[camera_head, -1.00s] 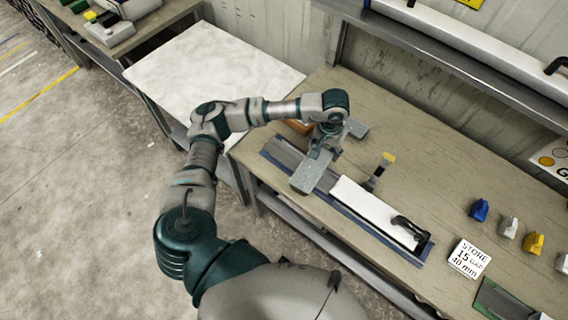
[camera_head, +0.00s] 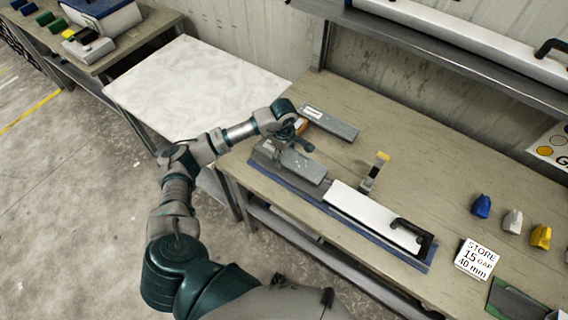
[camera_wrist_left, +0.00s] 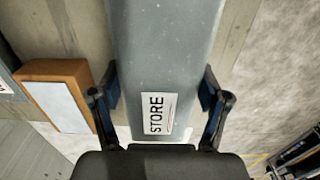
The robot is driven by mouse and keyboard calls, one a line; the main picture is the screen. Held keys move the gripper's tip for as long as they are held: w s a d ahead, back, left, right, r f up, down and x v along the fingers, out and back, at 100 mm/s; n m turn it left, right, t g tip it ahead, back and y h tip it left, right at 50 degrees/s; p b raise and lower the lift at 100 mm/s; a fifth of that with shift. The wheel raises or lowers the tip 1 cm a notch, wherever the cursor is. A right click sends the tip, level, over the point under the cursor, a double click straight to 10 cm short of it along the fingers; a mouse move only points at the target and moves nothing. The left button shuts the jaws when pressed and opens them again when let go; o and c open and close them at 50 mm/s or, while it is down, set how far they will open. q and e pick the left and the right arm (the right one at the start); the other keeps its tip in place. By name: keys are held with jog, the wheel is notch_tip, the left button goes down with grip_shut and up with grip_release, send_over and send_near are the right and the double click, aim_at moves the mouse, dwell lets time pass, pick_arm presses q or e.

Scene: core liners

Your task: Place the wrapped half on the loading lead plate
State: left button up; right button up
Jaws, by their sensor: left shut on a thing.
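A long grey half with a STORE label (camera_wrist_left: 160,112) lies between the fingers of my left gripper (camera_head: 294,146). In the left wrist view the fingers (camera_wrist_left: 162,92) are on both sides of it. In the head view this grey half (camera_head: 303,168) is over the left part of the blue base (camera_head: 312,203), roughly lined up with it. I cannot tell whether it touches the surface below. A dark plate edge (camera_head: 262,157) shows at the base's left end; I cannot tell if this is the loading lead plate. My right gripper is not in view.
A second grey piece (camera_head: 332,123) lies behind, with an orange block (camera_wrist_left: 57,93) beside my gripper. A white bar with a black handle (camera_head: 375,215) occupies the base's right part. A yellow-topped upright (camera_head: 374,172) stands behind it. The pale table (camera_head: 195,85) is clear.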

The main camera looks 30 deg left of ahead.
aim_at(285, 168)
pick_arm(q)
jog(key=shift+d+f, duration=0.4)
jog(key=shift+f, duration=0.5)
jog(key=f, duration=0.3)
jog(key=shift+a+f, duration=0.1)
jog(key=shift+a, duration=0.3)
jog(key=shift+a+f, duration=0.1)
jog(key=shift+a, duration=0.05)
jog(key=o, duration=1.6)
jog(key=shift+a+f, duration=0.1)
jog(key=shift+o, duration=1)
jog(key=shift+d, duration=0.5)
jog(key=shift+r, duration=0.55)
jog(key=r, duration=0.7)
jog(key=r+b, duration=0.1)
jog(key=r, duration=0.2)
jog(key=shift+a+r, duration=0.25)
jog(key=shift+a, duration=0.05)
jog(key=shift+d+r, duration=0.15)
jog(key=shift+r, duration=0.2)
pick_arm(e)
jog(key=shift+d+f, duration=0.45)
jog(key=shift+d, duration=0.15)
